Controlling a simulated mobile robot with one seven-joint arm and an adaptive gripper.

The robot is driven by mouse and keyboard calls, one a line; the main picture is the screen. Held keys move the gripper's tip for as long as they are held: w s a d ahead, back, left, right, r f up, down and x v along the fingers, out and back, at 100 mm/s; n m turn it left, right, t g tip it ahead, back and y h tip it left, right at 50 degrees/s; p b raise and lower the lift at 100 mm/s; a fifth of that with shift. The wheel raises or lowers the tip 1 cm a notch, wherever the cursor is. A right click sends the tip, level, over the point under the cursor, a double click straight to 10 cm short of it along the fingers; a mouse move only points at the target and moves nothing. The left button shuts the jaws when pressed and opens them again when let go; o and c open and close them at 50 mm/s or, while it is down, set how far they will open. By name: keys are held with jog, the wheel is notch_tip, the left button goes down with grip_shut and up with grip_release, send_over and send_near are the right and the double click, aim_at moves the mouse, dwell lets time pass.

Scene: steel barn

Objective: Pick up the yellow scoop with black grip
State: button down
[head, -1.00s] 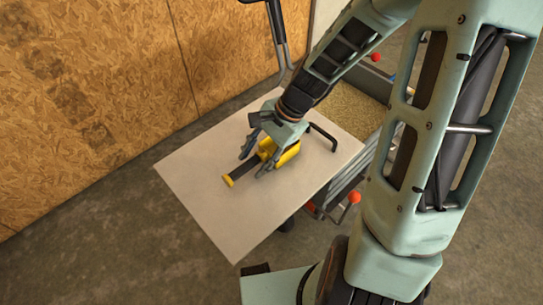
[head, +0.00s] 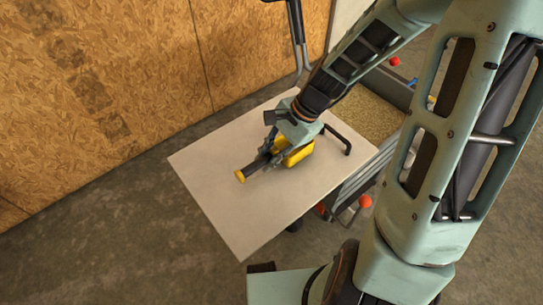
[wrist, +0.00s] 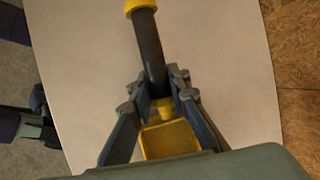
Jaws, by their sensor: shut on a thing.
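The yellow scoop with black grip (head: 297,155) is on or just above the pale tabletop (head: 228,213) in the head view. Its black grip points to the lower left and ends in a yellow cap. My gripper (head: 273,154) is over it from above, its fingers closed in on both sides. In the wrist view the scoop's black grip (wrist: 150,52) runs up the picture, and my gripper (wrist: 161,98) is shut on the scoop near where grip and yellow bowl meet. Part of the bowl is hidden by my gripper. I cannot tell whether the scoop touches the table.
A black handle (head: 342,138) stands at the table's right edge. Behind it is a bin of grain-like material (head: 372,118). A red knob (head: 365,201) sits beside the table. A chipboard wall (head: 110,80) rises at the left. The front of the tabletop is clear.

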notch_tip(320, 180, up, 3)
jog(key=shift+f+p, duration=0.2)
jog(key=shift+p, duration=0.3)
jog(key=s+d+r+p, duration=0.2)
jog(key=d+r+p, duration=0.1)
jog(key=d+r, duration=0.7)
jog(key=shift+d, duration=1.95)
jog(key=c, duration=2.4)
grip_release()
jog(key=shift+w, duration=0.1)
grip_shut()
jog(key=shift+p, duration=0.35)
